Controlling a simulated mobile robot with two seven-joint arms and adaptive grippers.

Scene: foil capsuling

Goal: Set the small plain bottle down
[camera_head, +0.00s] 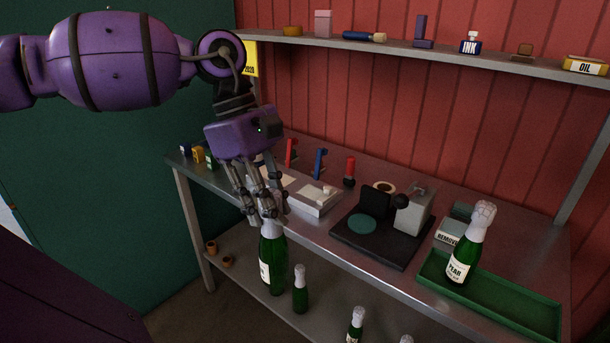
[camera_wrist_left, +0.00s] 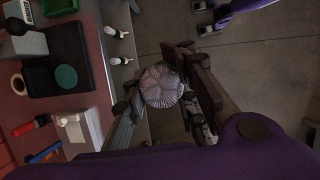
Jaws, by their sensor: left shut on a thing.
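My left gripper (camera_head: 268,207) is shut around the foil-covered neck of a green bottle (camera_head: 273,262) with a white label partly in sight. The bottle hangs upright in front of the bench's front edge. In the left wrist view its round, pleated silver top (camera_wrist_left: 162,86) sits between the fingers (camera_wrist_left: 160,98). A smaller green bottle (camera_head: 300,290), with no label in sight, stands just right of it on the lower shelf. A foil-topped bottle (camera_head: 465,252) labelled PEAR stands in the green tray (camera_head: 520,312).
The bench top (camera_head: 292,227) holds a dark device (camera_head: 385,236) with a round teal pad, a white box (camera_head: 314,200) and several coloured tools. More small bottles (camera_head: 356,325) stand on the lower shelf (camera_head: 235,288). The tray is free right of the PEAR bottle.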

